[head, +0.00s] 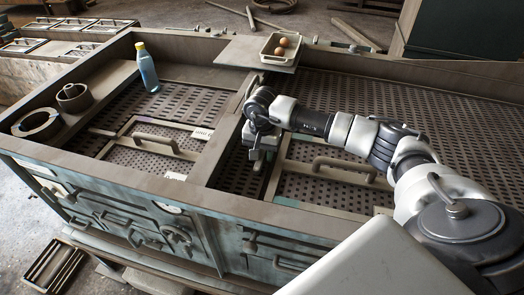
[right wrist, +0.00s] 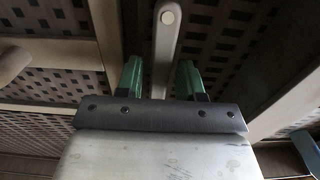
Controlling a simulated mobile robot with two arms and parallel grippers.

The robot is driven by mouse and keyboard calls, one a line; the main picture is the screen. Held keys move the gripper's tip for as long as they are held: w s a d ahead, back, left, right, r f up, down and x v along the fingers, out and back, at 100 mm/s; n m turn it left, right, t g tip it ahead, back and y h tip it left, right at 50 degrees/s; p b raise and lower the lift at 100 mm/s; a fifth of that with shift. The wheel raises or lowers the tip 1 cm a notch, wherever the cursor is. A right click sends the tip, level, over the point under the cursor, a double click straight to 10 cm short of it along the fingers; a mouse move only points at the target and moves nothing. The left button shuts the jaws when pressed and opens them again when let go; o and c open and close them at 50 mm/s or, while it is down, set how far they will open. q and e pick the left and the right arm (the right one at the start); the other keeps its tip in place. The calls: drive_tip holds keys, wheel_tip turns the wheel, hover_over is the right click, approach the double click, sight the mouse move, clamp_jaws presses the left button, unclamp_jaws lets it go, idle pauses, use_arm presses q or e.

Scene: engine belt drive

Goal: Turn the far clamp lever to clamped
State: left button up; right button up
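A grey lever-like bar (right wrist: 168,50) with a pale round pin at its end shows at the top middle of the right wrist view. I cannot be sure that it is the far clamp lever. My right gripper (right wrist: 160,78) has green fingers, apart, one on each side of the bar in the picture. I cannot tell how far they are from it in depth. In the head view my right gripper (head: 261,152) points down over the perforated bed beside the middle divider, and it hides most of what is below it. My left gripper is not in view.
Panels with raised handles lie left (head: 155,141) and right (head: 342,167) of the divider. A blue bottle (head: 147,68) stands at the back left, near ring-shaped parts (head: 74,96). A tray (head: 281,48) with brown round things sits on a board at the back.

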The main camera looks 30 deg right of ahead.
clamp_jaws()
drive_tip(key=m+b, duration=0.3)
drive_tip(key=shift+f+b, duration=0.15)
drive_tip(key=shift+b, duration=0.15)
drive_tip(key=m+b, duration=0.3)
drive_tip(key=shift+m, duration=0.4)
drive_tip(key=m+b, duration=0.3)
drive_tip(key=m, duration=0.2)
use_arm(q)
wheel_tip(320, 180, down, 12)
drive_tip(key=b, duration=0.2)
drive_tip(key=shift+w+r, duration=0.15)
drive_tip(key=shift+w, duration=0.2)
use_arm(e)
drive_tip(key=m, duration=0.5)
drive_tip(key=shift+r+m, duration=0.25)
drive_tip(key=shift+m, duration=0.15)
drive_tip(key=shift+o, duration=1.1)
unclamp_jaws()
